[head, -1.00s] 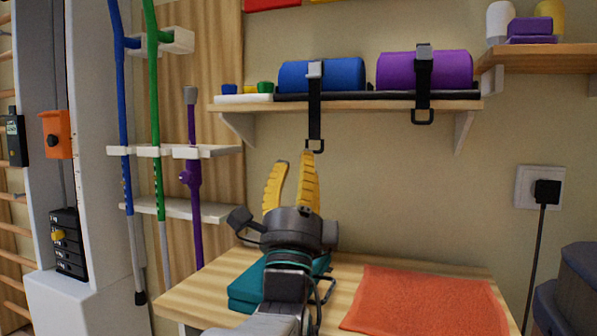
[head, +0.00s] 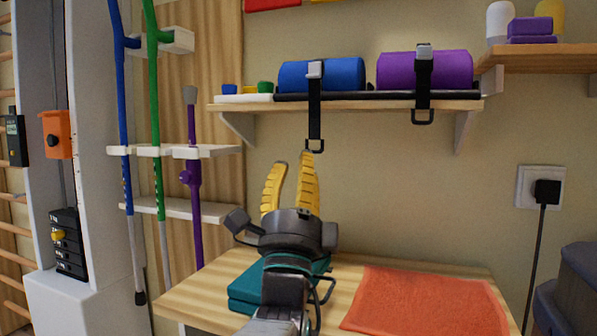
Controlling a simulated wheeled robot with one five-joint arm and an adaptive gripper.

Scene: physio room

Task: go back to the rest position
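My gripper (head: 289,168) is in the middle of the head view, above the wooden table (head: 205,291). Its two yellow fingers point up and stand apart, with nothing between them. The fingertips are below the wall shelf (head: 355,105), near the lower end of a hanging black strap (head: 315,122). My wrist and arm hide part of a teal block (head: 245,289) on the table.
An orange towel (head: 425,302) lies on the table to the right. Blue (head: 340,75) and purple (head: 445,70) rolls lie on the shelf. A rack (head: 215,152) with crutches and a stick stands left. A plug (head: 546,192) is in the right wall.

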